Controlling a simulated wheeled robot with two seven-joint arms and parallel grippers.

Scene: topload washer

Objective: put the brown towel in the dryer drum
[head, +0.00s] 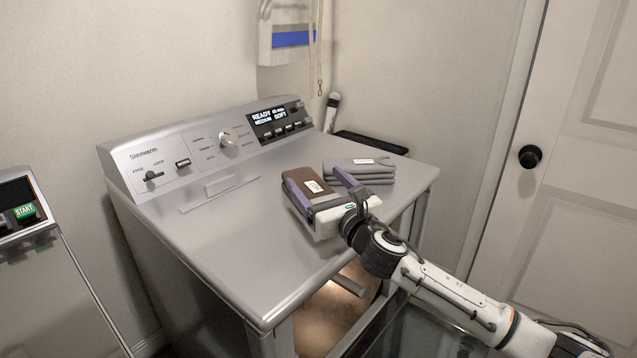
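A folded brown towel (299,180) with a white label lies on top of the grey dryer (240,245), near its right front. My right gripper (322,186) is at the towel, its fingers spread wide on either side of it. The gripper is open; whether a finger touches the towel is unclear. The gripper's body hides the towel's near end. The lit dryer drum (325,318) shows through the opening in the dryer's front, partly hidden by the top and front edge. My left gripper is out of view.
A folded grey towel (372,172) with a label lies just behind and right of the brown one. A glass-panelled door (425,335) is at the dryer's front, below my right arm. The left part of the dryer top is clear. A washer (50,285) stands at left.

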